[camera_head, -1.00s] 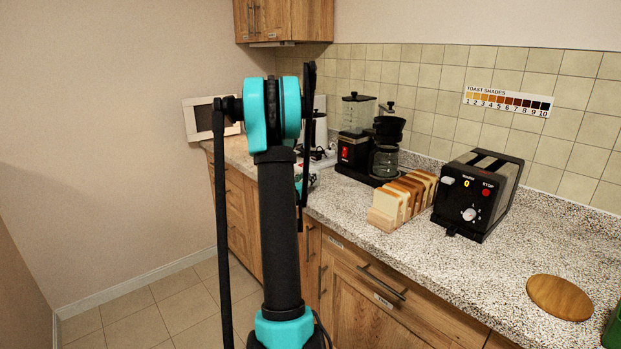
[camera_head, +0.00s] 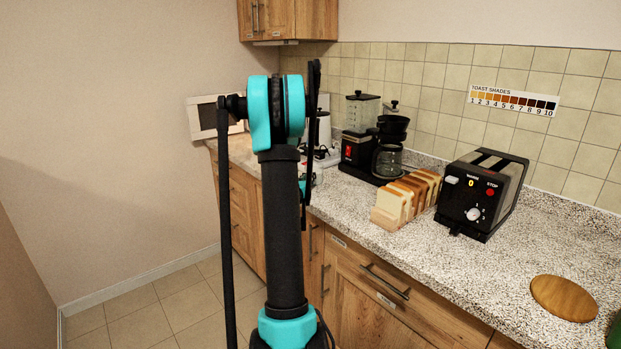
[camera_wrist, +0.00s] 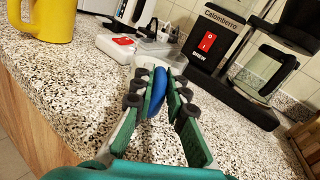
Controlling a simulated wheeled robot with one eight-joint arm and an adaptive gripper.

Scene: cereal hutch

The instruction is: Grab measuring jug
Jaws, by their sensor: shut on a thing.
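A clear container with a blue handle, which looks like the measuring jug (camera_wrist: 146,47), stands at the upper middle of the wrist view. My gripper (camera_wrist: 161,88) has its green-padded fingers on both sides of the blue handle (camera_wrist: 158,93) and is shut on it. The jug's body is beyond the fingertips and partly hidden by them. In the head view my own arm covers the gripper, and I cannot make out the jug there.
A yellow jug (camera_wrist: 52,18) and a white device with a red switch (camera_wrist: 118,44) stand near. The black coffee maker (camera_head: 359,150) is to the right. Bread slices (camera_head: 405,198), a toaster (camera_head: 482,195) and a wooden board (camera_head: 563,298) lie farther right on the counter.

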